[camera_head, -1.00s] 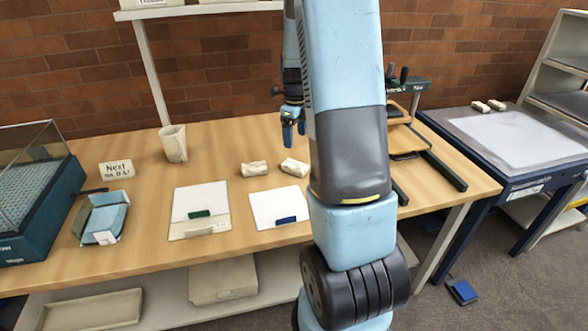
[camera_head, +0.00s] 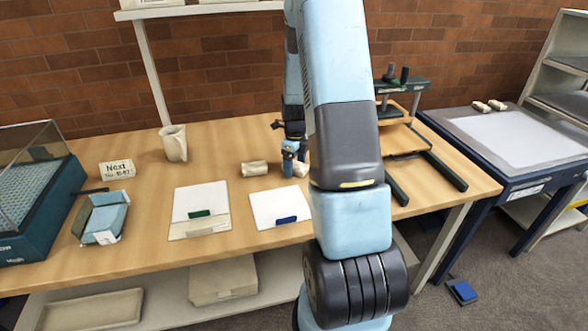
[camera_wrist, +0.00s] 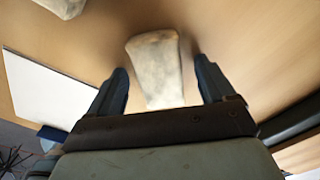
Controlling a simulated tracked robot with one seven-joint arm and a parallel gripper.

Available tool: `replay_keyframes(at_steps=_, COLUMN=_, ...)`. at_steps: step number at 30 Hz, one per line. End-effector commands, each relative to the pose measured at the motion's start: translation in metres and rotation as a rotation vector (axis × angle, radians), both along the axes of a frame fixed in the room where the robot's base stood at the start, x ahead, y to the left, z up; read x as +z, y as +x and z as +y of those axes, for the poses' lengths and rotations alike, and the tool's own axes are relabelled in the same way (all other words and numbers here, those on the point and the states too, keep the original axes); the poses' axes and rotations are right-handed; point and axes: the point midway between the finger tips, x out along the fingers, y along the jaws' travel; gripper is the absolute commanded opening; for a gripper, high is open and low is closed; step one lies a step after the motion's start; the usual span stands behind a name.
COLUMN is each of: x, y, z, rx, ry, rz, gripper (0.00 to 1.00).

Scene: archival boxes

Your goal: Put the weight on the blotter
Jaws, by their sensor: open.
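Two cream, cloth-like weights lie on the wooden table: one (camera_head: 254,169) on the left and one (camera_head: 300,169) partly hidden behind my gripper (camera_head: 290,158). In the wrist view my gripper (camera_wrist: 162,68) is open, with the right-hand weight (camera_wrist: 155,62) between its fingers. The fingers look apart from it on both sides. The other weight (camera_wrist: 64,5) shows at the top left. A large white sheet, perhaps the blotter (camera_head: 515,138), lies on the blue-framed bench at the right. Smaller white sheets lie at the table's front, one with a green tab (camera_head: 200,200), one with a blue tab (camera_head: 275,203).
A cream cup (camera_head: 174,143) and a label card (camera_head: 117,169) stand at the left, near a blue tray (camera_head: 104,220) and a glass-topped box (camera_head: 30,200). A press (camera_head: 402,85) stands at the back right. Two small cream pieces (camera_head: 488,105) lie on the bench.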

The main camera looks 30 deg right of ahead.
Motion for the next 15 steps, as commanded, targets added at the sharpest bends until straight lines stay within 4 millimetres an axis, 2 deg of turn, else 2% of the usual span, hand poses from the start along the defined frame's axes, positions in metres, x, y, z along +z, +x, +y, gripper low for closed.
replay_keyframes(at_steps=8, x=-0.0023, y=0.0003, z=-0.0003, rx=-0.001, ry=0.0, rz=-0.001, gripper=0.83)
replay_keyframes(at_steps=15, x=-0.0022, y=0.0003, z=-0.0003, rx=-0.001, ry=0.0, rz=-0.001, gripper=0.6)
